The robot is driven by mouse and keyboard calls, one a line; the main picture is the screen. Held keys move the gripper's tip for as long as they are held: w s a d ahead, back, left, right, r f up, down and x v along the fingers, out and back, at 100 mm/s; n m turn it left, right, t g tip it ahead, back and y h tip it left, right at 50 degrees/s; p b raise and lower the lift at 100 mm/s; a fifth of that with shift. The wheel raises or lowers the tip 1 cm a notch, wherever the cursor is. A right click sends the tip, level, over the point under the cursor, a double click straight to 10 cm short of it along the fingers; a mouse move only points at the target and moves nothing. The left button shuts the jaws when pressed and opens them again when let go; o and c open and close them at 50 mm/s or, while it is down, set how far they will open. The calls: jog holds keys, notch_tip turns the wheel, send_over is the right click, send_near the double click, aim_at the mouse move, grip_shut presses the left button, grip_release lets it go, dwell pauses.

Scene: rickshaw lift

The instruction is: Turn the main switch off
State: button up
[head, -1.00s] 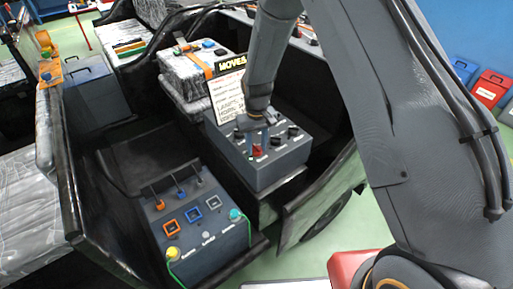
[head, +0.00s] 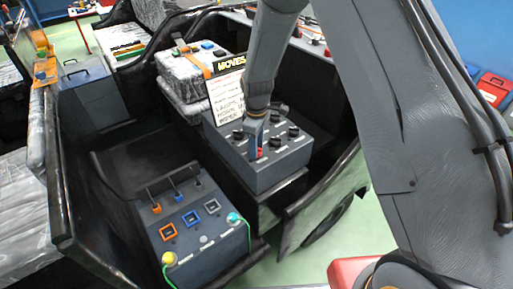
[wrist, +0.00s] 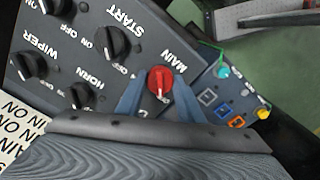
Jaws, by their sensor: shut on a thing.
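The main switch is a red round knob (wrist: 160,80) on a grey control box (head: 262,172), beside the label MAIN (wrist: 172,57). In the head view only a bit of the red knob (head: 259,153) shows between the blue fingers. My gripper (wrist: 160,88) is shut on the knob, with one finger on each side of it. The knob's ridge runs roughly up and down in the wrist view. The lettering below it is partly hidden by my gripper, so I cannot read its setting.
Black knobs marked START (wrist: 113,42), HORN (wrist: 80,95) and WIPER (wrist: 30,65) sit close by on the same box. A paper sign (head: 229,98) stands behind the box. A lower panel (head: 198,235) with levers and coloured square frames lies at front left.

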jog(key=shift+n, duration=0.4)
jog(key=o, duration=1.1)
jog(key=shift+c, duration=0.2)
jog(key=shift+d+r+b, duration=0.1)
jog(key=shift+r+b, duration=0.8)
jog(key=shift+r, duration=3.05)
jog(key=s+d+r+m, duration=0.4)
jog(key=s+d+m, duration=0.3)
jog(key=s, duration=0.4)
jog(key=s+d+r+m, duration=0.3)
jog(key=s+d+m, duration=0.3)
jog(key=s+d, duration=0.3)
jog(key=s, duration=0.3)
jog(key=shift+d+r+m+t, duration=0.2)
jog(key=shift+r+m+t, duration=0.2)
